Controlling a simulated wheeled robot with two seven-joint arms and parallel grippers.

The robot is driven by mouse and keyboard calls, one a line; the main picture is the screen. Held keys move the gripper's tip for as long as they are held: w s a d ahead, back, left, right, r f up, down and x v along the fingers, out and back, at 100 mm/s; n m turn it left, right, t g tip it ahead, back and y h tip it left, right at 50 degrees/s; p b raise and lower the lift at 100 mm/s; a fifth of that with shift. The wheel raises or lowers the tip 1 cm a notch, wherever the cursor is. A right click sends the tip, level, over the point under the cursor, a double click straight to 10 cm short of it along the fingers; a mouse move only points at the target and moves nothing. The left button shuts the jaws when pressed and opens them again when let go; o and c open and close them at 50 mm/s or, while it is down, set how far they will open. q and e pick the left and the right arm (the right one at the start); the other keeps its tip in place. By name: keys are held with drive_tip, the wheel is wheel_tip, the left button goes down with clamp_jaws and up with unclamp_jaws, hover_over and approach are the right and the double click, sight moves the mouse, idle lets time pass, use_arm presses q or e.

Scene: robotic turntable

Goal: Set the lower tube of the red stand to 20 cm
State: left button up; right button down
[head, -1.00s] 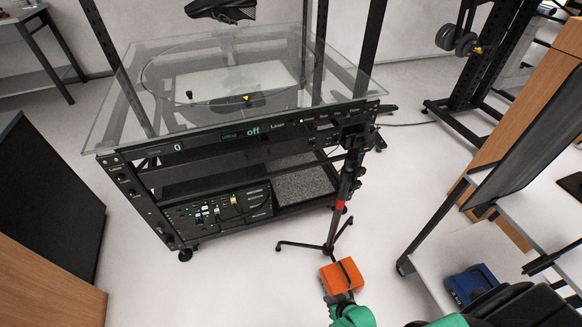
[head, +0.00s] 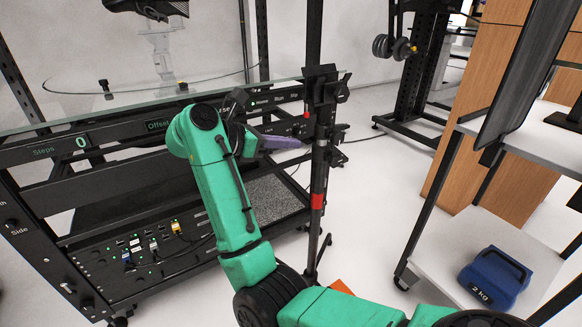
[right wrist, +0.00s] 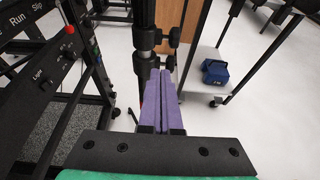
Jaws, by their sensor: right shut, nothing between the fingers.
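The stand (head: 320,160) is a black upright pole with a red band (head: 317,201) partway down and black clamps and knobs above it. In the right wrist view its pole (right wrist: 146,38) stands just beyond my fingers, with black knobs beside it. My right gripper (head: 282,142) has purple fingers and points at the pole from the left, below the top clamp. In the right wrist view the fingers (right wrist: 164,75) are shut together and empty. I cannot tell whether the tips touch the stand. No scale reading on the tube is legible. My left gripper is not in view.
A glass-topped turntable rack (head: 80,150) stands on the left, close to the stand. An orange block (head: 341,287) shows partly behind my arm. A blue 2 kg weight (head: 494,277) sits on a low white shelf (head: 440,262) at right. Floor between shelf and stand is clear.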

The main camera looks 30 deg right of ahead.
sight(320, 144)
drive_tip(key=b+x, duration=0.1)
drive_tip(key=x, duration=0.8)
drive_tip(key=shift+d+b, duration=0.3)
drive_tip(key=shift+b, duration=0.1)
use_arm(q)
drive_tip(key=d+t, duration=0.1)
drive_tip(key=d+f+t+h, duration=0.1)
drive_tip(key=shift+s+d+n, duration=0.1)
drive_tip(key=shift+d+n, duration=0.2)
